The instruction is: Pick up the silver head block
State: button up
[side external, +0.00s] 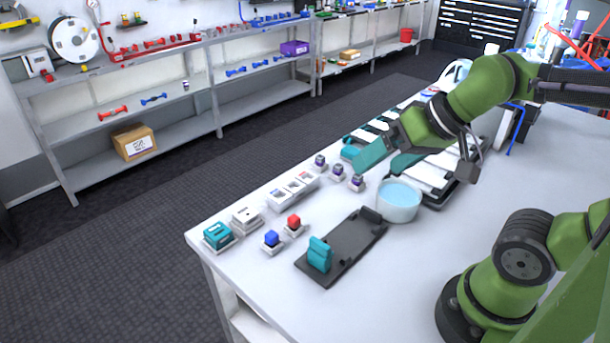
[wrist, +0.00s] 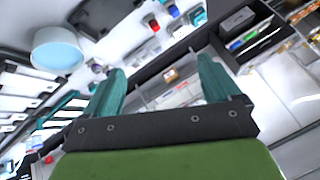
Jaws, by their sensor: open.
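A pale silver-grey block (side external: 246,215), which looks like the silver head block, sits on a white base near the far left corner of the table in the side view. A teal block (side external: 217,233) on a similar base is just left of it. I cannot clearly pick out the silver block in the wrist view. My gripper (side external: 377,165) is open and empty, raised above the table behind the round bowl, well to the right of the silver block. Its two teal fingers stand apart in the wrist view (wrist: 162,72).
Blue (side external: 271,238) and red (side external: 294,222) buttons, a white three-part holder (side external: 293,188) and several small purple-topped items stand nearby.

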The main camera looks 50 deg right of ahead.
jog(key=shift+c, duration=0.7)
